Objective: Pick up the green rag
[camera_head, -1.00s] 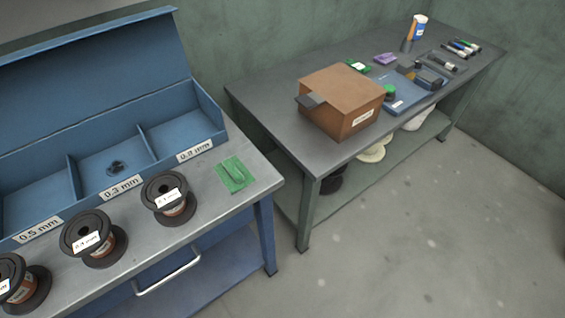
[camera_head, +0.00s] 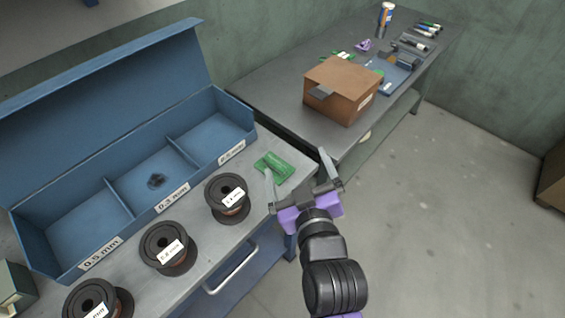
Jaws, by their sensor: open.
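The green rag (camera_head: 274,167) lies crumpled on the grey bench top, near its right end, to the right of the blue compartment box. My gripper (camera_head: 298,172) is open, with its two fingers spread apart. It is at the bench's right edge, beside the rag. The left finger is close to the rag's lower edge, and the right finger is out past the bench edge. I cannot tell whether the left finger touches the rag. Nothing is between the fingers that I can make out.
The open blue box (camera_head: 95,221) has labelled compartments, with a small dark object in the middle one. Several copper spools (camera_head: 228,198) stand along the bench's front. A second table (camera_head: 275,95) behind holds a brown cardboard box (camera_head: 340,90) and tools.

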